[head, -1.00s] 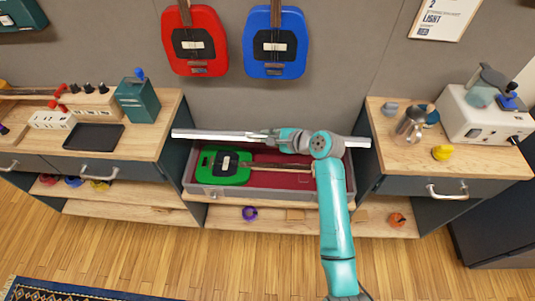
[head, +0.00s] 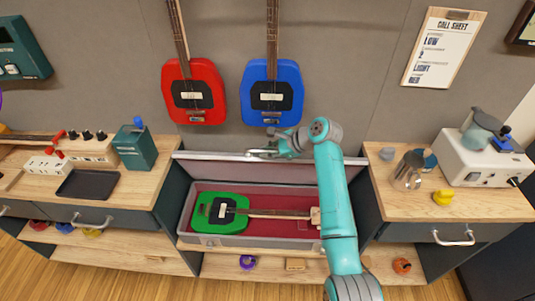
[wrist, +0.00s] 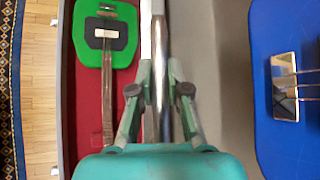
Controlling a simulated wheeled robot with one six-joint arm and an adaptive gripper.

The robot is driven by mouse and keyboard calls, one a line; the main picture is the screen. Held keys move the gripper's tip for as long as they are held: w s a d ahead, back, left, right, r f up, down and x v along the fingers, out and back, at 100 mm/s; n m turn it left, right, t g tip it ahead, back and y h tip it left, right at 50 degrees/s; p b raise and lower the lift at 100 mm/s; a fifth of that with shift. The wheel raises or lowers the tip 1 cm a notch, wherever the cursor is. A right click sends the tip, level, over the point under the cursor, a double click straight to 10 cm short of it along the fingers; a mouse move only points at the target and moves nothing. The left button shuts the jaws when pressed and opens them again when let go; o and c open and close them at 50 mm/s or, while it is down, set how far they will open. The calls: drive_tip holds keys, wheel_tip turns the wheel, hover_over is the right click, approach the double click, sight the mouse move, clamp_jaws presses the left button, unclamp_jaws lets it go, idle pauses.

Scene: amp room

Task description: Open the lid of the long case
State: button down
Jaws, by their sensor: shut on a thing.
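The long case (head: 205,241) sits in the gap between two counters, its grey lid (head: 215,157) raised along the back, its inner face partly showing. Inside, on red lining, lies a green guitar (head: 235,224) with its neck to the right. My gripper (head: 262,153) is at the lid's top edge, near its middle. In the wrist view my gripper (wrist: 158,72) is shut on the lid's edge, where a shiny bar (wrist: 159,40) runs between the fingers. The green guitar (wrist: 90,35) is also there. My arm hides part of the case's right end.
A red guitar (head: 194,93) and a blue guitar (head: 272,95) hang on the wall close behind the lid. The left counter (head: 135,178) and right counter (head: 400,203) flank the case. A metal jug (head: 408,170) stands on the right counter.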

drive_tip(key=c, duration=1.1)
unclamp_jaws()
drive_tip(key=shift+f, duration=0.1)
drive_tip(key=shift+c, duration=0.2)
drive_tip(key=v, duration=1.2)
drive_tip(key=shift+w, duration=0.1)
